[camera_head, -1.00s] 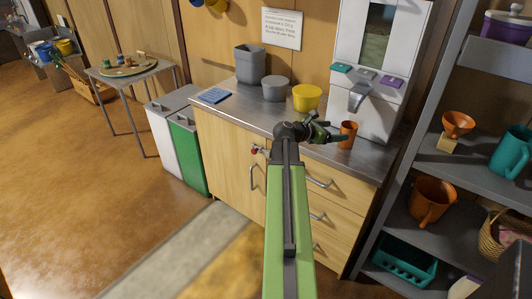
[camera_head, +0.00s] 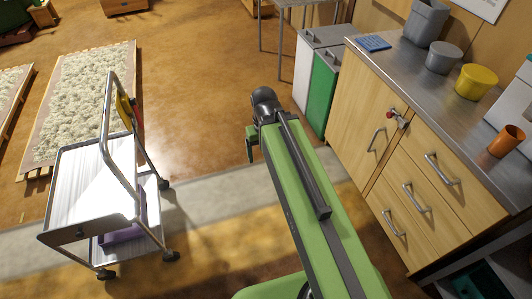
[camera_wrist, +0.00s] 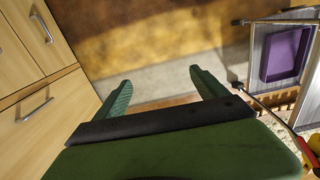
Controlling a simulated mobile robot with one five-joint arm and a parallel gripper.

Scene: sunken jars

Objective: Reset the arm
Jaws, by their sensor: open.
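My gripper (camera_wrist: 160,88) shows in the wrist view with its two green fingers spread apart and nothing between them. Beyond the fingers lies bare floor. In the head view my green arm reaches up the middle, and my gripper (camera_head: 251,144) hangs at its far end, partly hidden by the dark wrist joint. It is over the floor, between the cart (camera_head: 92,215) and the wooden cabinet (camera_head: 372,112), apart from both.
The counter (camera_head: 425,88) on the right holds a grey bin (camera_head: 426,22), grey pot (camera_head: 443,58), yellow pot (camera_head: 476,82) and orange cup (camera_head: 506,141). White and green bins (camera_head: 323,90) stand beside the cabinet. The cart carries a purple tray (camera_wrist: 286,54).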

